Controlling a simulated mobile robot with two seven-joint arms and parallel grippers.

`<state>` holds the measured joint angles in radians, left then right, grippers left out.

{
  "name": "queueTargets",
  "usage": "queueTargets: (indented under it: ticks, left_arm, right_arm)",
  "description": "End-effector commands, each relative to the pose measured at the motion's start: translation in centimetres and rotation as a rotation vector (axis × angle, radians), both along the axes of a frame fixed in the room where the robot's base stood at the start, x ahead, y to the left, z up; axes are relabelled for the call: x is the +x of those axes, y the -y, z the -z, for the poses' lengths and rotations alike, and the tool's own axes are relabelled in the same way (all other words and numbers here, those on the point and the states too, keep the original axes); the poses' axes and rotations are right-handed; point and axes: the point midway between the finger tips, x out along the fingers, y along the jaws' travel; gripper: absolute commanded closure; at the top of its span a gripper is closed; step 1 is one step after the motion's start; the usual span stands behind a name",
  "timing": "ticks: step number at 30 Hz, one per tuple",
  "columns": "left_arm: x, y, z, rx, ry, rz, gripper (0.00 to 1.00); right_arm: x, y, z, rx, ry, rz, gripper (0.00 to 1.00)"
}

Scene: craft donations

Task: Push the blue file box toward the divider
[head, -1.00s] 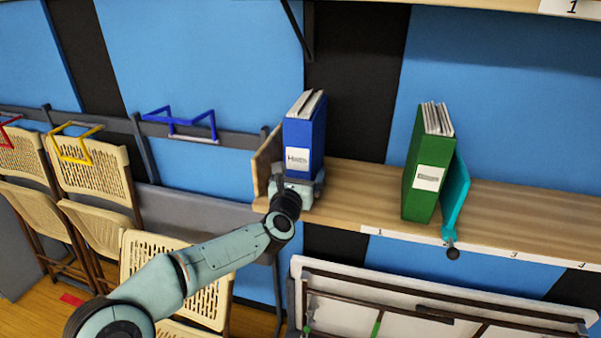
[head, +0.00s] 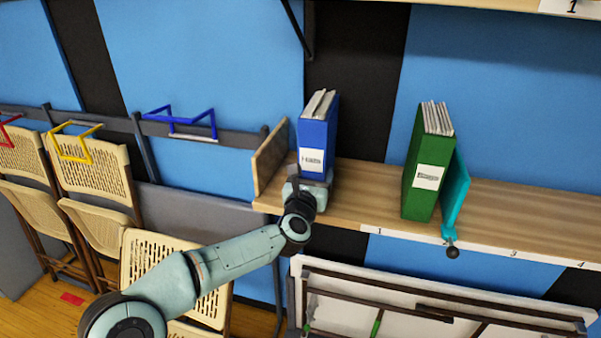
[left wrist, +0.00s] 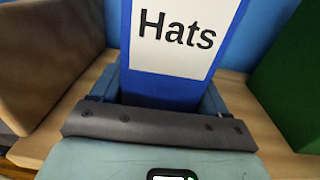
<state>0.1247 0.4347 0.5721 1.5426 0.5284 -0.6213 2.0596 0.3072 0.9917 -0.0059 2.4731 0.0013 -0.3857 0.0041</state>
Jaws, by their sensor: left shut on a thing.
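The blue file box (head: 318,138), with papers in its top and a white label, stands upright on the wooden shelf, right of the end panel. The left wrist view reads "Hats" on the label of the blue file box (left wrist: 176,32). My left gripper (head: 308,184) is shut on the lower part of this box, a finger on each side; the fingertips are mostly hidden. The teal divider (head: 455,190) stands further right, against the right side of a green file box (head: 425,165). A gap of bare shelf lies between the blue and green boxes. My right gripper is out of view.
The wooden end panel (head: 270,158) stands left of the blue box, now with a gap. The shelf (head: 375,195) is bare between the boxes. Folding chairs (head: 90,165) hang at left and a folded table (head: 420,310) is below.

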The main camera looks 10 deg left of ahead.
Motion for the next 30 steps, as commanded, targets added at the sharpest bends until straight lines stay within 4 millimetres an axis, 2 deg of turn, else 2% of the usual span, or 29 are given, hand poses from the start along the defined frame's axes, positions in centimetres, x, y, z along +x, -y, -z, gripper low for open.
queueTargets:
  ticks: [30]
  left_arm:
    - [-0.2,6.4,0.0,-0.003,-0.001,0.006,0.62]
  right_arm:
    - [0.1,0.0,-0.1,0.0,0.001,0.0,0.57]
